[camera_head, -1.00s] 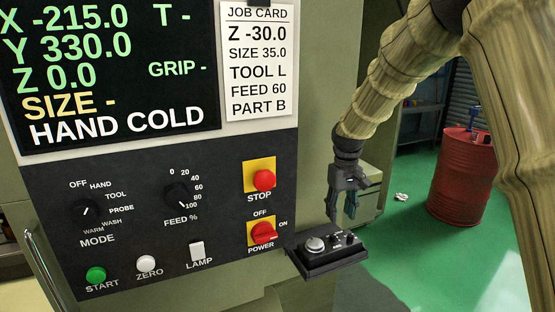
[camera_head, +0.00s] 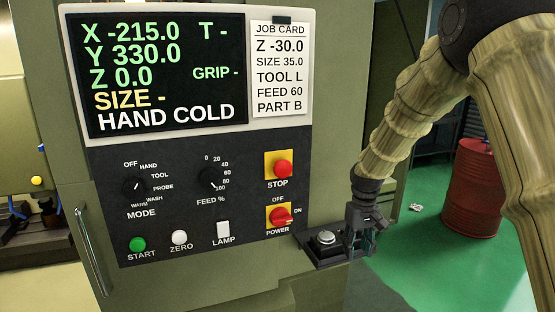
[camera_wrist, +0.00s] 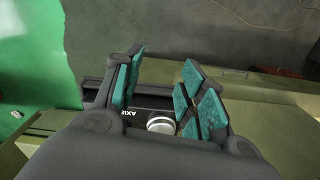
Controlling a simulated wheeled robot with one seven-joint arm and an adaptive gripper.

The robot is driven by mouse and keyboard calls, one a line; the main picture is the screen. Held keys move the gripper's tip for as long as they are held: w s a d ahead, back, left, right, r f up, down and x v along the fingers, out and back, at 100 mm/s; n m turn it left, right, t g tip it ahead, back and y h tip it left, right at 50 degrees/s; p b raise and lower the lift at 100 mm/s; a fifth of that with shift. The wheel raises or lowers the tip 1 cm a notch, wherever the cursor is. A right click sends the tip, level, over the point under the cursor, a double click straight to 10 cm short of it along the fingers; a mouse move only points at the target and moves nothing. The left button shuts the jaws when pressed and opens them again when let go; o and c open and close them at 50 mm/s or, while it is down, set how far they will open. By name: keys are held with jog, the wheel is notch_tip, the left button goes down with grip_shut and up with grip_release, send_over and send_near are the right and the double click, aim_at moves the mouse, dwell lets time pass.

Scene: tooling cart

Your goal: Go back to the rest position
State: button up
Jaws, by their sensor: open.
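My gripper (camera_head: 364,238) is open and empty at the right of the control panel in the head view. It hangs pointing down over the right part of a small black box with a silver knob (camera_head: 325,238), hiding that part. In the wrist view, the teal finger pads of my gripper (camera_wrist: 160,88) stand apart. The silver knob (camera_wrist: 160,125) and part of the word "AXIS" show between and below them. I cannot tell whether the fingers touch the box.
The control panel (camera_head: 190,240) has dials, buttons, a lit screen (camera_head: 165,75) reading "HAND COLD" and a job card (camera_head: 280,70). A door handle (camera_head: 92,250) is at left. A red drum (camera_head: 472,190) stands on the green floor behind my arm.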

jog(key=s+f+b, duration=0.1)
jog(key=s+f, duration=0.4)
jog(key=f, duration=0.6)
jog(key=s+f+b, duration=0.1)
jog(key=s+f, duration=0.3)
jog(key=f, duration=0.6)
jog(key=s+f+m+b, duration=0.2)
jog(key=s+f+b, duration=0.2)
jog(key=s+f, duration=1.65)
jog(key=s+f+b, duration=0.1)
jog(key=s+f, duration=0.1)
jog(key=s, duration=0.7)
jog(key=s+f+b, duration=0.1)
jog(key=s+f, duration=0.2)
jog(key=s, duration=0.6)
jog(key=shift+s+a+m, duration=0.2)
jog(key=shift+s+m, duration=0.05)
jog(key=shift+m, duration=0.05)
